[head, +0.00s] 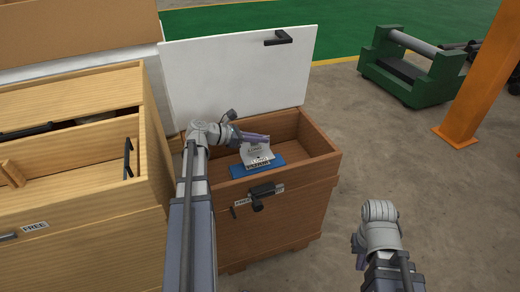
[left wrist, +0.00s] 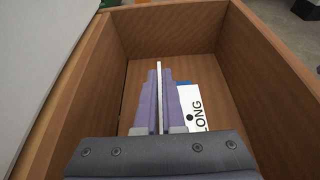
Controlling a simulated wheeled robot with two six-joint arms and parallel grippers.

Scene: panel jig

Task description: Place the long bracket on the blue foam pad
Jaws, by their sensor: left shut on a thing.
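The long bracket (head: 257,154) is a white angled piece with a printed face, inside the open wooden chest. In the left wrist view its thin upright plate (left wrist: 159,80) stands between my fingers, and its face marked "LONG" (left wrist: 195,108) lies to the right. My left gripper (head: 264,138) is shut on the bracket's plate; it also shows in the left wrist view (left wrist: 159,110). The blue foam pad (head: 237,171) lies on the chest floor under the bracket. I cannot tell whether they touch.
The brown chest (head: 322,160) has high walls around the pad, a black latch (head: 264,190) in front and a raised white lid (head: 240,75) behind. A lighter wooden chest (head: 80,215) stands at left. A green machine (head: 410,75) and orange post (head: 480,85) stand farther right.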

